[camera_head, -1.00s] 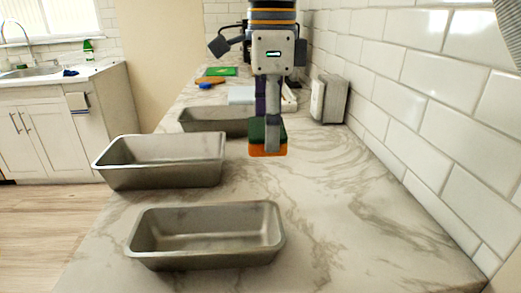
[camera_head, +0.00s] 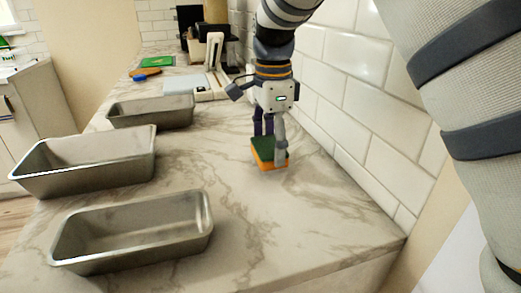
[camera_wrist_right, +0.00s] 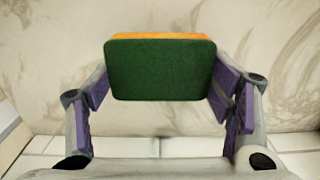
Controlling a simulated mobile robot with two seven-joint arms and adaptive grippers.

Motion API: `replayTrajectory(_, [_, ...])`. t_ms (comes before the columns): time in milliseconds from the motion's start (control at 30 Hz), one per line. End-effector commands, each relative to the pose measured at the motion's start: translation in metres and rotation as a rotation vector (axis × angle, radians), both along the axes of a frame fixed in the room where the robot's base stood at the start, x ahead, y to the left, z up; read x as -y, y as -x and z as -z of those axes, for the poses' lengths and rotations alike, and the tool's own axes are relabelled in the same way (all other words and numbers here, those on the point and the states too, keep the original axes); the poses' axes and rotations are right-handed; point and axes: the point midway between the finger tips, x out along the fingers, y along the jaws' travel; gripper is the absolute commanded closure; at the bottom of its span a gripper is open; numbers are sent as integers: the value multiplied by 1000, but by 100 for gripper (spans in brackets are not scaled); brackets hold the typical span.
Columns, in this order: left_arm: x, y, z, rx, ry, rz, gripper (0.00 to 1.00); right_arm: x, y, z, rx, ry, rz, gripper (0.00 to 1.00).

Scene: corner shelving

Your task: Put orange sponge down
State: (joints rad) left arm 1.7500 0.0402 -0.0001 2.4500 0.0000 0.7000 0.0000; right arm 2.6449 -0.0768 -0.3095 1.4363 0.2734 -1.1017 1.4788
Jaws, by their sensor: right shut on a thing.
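The orange sponge (camera_head: 265,155) has a green top layer and an orange lower layer. My right gripper (camera_head: 269,146) is shut on it, pointing down, near the tiled wall over the marble counter (camera_head: 240,215). In the right wrist view, the sponge (camera_wrist_right: 160,68) sits between the two purple finger pads of my right gripper (camera_wrist_right: 162,88), green face towards the camera. The sponge is at or just above the counter; I cannot tell whether it touches. My left gripper is not in view.
Three metal loaf pans stand along the left: a near one (camera_head: 135,232), a middle one (camera_head: 88,163) and a far one (camera_head: 150,111). A green board (camera_head: 158,62) and a white device (camera_head: 212,70) are farther back. The counter right of the near pan is clear.

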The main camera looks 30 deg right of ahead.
Motion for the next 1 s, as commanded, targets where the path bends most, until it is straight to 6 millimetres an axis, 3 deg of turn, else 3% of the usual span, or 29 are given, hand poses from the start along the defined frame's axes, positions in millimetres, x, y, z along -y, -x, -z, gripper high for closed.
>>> replayTrajectory(133, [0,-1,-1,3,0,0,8,-2,1,23,-2,-1,-2,49])
replayTrajectory(500, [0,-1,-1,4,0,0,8,-3,0,28,0,-1,-2,49])
replayTrajectory(533, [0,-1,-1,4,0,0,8,-3,0,27,0,-1,-2,20])
replayTrajectory(600, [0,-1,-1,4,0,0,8,-3,0,27,0,-1,-2,6])
replayTrajectory(1000, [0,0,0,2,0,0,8,-3,0,19,2,0,-2,6])
